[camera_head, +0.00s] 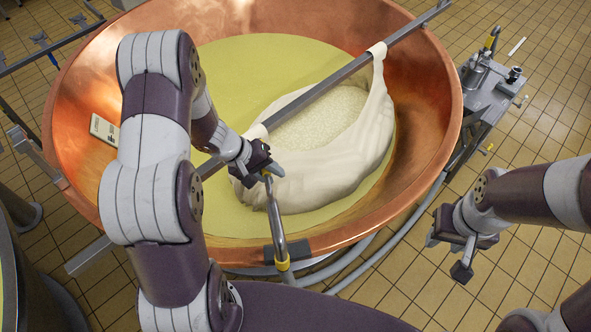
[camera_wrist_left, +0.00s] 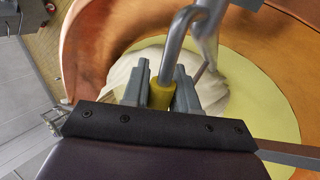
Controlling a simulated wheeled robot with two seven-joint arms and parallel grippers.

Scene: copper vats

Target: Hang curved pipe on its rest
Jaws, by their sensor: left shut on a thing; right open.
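The curved pipe is a grey metal tube (camera_head: 276,222) with yellow bands. In the head view it hangs down from my left gripper (camera_head: 264,170) over the front wall of the copper vat (camera_head: 420,130). Its lower yellow band shows near the front rim. In the left wrist view, the fingers of my left gripper (camera_wrist_left: 161,88) are shut around a yellow band, and the bent metal tube (camera_wrist_left: 176,45) rises beyond them. My right gripper (camera_head: 461,258) is open and empty, outside the vat on the right. I cannot tell which fixture is the pipe's rest.
A long metal bar (camera_head: 325,88) crosses the vat and carries a white cloth (camera_head: 370,135) full of curd. A dark bracket (camera_head: 298,250) sits at the front rim. A metal fixture (camera_head: 485,85) stands at the right. Grey hoses (camera_head: 395,235) run below the vat, beside bare tiled floor.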

